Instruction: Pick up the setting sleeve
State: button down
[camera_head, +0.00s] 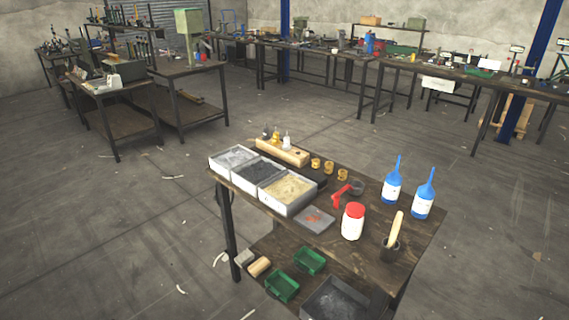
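I cannot make out with certainty which object is the setting sleeve. Three small brass-yellow cylinders stand in a row behind the trays on the near table: the left one (315,164), the middle one (328,168) and the right one (342,174). A dark round cup (356,187) lies beside a red tool (340,195) to their right. My gripper is not in view.
The near table (360,264) also holds three open boxes (287,207) of granular material, a wooden block (283,152), a red-lidded jar (353,220) and two blue bottles (392,188). Green bins (282,287) sit on its lower shelf. Cluttered benches line the back; the floor between is mostly open.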

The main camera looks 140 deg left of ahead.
aim_at(329, 165)
jog(key=u, duration=4.2)
jog(key=k, duration=1)
jog(key=z, duration=0.95)
jog(key=i, duration=4.15)
